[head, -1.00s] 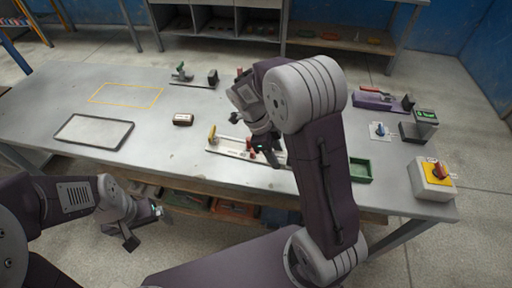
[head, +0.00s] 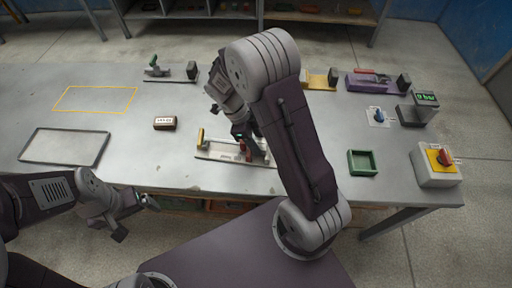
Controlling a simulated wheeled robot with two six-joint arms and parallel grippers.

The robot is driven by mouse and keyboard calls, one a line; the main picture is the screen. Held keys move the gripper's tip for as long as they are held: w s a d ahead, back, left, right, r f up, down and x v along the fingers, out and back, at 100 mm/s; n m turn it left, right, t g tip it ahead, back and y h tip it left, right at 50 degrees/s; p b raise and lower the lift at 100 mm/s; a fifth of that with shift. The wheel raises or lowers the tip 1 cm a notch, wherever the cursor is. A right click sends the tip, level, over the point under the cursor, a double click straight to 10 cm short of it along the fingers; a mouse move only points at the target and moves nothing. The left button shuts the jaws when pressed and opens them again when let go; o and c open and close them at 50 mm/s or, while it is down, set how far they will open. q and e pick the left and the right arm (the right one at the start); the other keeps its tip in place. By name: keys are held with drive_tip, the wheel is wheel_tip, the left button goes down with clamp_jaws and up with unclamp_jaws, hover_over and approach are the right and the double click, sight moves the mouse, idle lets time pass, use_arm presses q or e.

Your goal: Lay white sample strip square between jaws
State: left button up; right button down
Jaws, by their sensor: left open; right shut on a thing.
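My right gripper (head: 247,145) is over the right half of this fixture, pointing down. It is shut on what appears to be the white sample strip, but the grip is small and mostly hidden by the gripper. I cannot tell whether the strip lies square or touches the jaws. My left gripper (head: 132,215) is open and empty, low in front of the table.
A green tray (head: 362,162) and a yellow switch box (head: 436,165) stand to the right. Other clamps line the back. My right arm hides part of the table.

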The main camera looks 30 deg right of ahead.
drive_tip(key=shift+w+f, duration=0.1)
drive_tip(key=f, duration=0.3)
drive_tip(key=shift+s+a+f, duration=0.15)
drive_tip(key=shift+s+f, duration=0.05)
drive_tip(key=shift+s, duration=0.15)
drive_tip(key=shift+w+f, duration=0.15)
drive_tip(key=shift+w, duration=0.05)
drive_tip(key=c, duration=0.7)
unclamp_jaws()
drive_tip(key=shift+d, duration=0.25)
drive_tip(key=shift+c, duration=0.2)
drive_tip(key=shift+a, duration=0.1)
drive_tip(key=shift+r, duration=0.25)
